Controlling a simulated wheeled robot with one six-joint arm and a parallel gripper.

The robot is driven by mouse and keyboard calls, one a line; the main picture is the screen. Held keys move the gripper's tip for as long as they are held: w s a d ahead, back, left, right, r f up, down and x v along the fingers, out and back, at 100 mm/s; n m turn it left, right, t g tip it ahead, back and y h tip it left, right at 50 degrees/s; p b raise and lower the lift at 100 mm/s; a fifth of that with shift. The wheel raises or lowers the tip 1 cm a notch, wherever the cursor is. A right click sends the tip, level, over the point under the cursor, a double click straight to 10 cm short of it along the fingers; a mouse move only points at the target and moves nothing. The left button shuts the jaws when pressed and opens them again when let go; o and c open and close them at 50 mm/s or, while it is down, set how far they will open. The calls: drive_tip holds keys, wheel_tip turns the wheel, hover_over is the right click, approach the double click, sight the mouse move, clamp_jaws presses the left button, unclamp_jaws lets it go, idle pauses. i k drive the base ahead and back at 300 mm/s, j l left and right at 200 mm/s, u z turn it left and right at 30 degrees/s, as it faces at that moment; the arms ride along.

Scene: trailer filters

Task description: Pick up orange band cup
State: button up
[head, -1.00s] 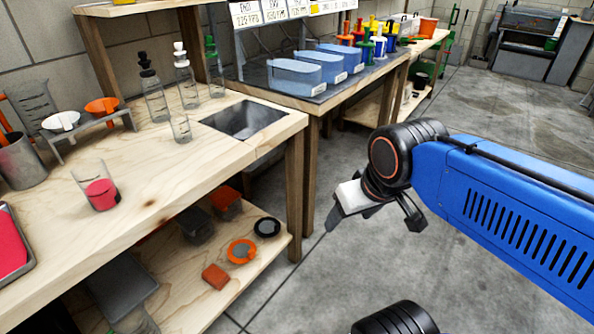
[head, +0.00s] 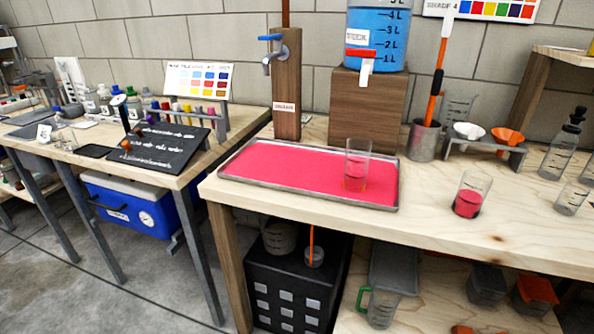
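A clear cup (head: 357,165) stands upright on the pink-covered metal tray (head: 225,172) on the wooden bench. A faint orange-red band shows low on it, though the pink behind makes this hard to tell. A second clear cup (head: 472,195) stands on the bare wood to the right of the tray, with red-pink contents in its lower part. I cannot tell for certain whether it has an orange band. My gripper is not in view.
A blue dispenser (head: 377,38) on a wooden block and a wooden post (head: 287,85) with taps stand behind the tray. A grey holder (head: 424,139) and a funnel rack (head: 485,144) stand at the back right. Bare bench lies around the second cup.

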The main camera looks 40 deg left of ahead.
sight(358, 150)
drive_tip(key=u, duration=1.15)
